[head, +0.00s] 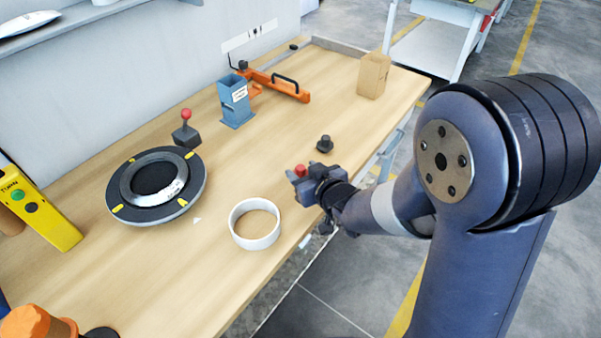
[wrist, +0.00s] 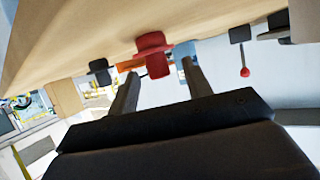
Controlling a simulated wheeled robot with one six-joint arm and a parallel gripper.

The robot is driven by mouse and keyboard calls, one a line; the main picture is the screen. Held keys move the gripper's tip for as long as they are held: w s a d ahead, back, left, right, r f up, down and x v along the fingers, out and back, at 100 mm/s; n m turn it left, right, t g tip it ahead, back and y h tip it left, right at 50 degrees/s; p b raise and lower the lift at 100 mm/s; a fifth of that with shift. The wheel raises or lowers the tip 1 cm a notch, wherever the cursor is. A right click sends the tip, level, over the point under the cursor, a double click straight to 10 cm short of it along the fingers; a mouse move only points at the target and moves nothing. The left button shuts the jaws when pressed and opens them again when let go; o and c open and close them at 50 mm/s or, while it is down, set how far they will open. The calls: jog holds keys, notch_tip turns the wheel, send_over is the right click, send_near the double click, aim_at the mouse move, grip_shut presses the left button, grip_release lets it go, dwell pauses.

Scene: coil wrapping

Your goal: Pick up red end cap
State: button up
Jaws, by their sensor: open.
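A small red end cap (head: 300,170) sits on the wooden table near its front edge. In the head view it shows at the tips of my gripper (head: 307,182), which partly covers it. In the wrist view, which looks roughly upside down, the red end cap (wrist: 152,50) has a wide flange and a narrower knob. It lies just beyond the two fingertips of my gripper (wrist: 160,72), slightly left of the midline between them. Contact with the cap cannot be made out.
A black end cap (head: 324,144) stands a little behind the red one. A white ring (head: 236,232) lies to the left, near the front edge. A round turntable (head: 197,194), a red-knobbed lever (head: 186,130), a blue block (head: 236,102) and an orange tool (head: 290,92) stand further back.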

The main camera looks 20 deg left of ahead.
jog(key=shift+x, duration=1.2)
grip_shut()
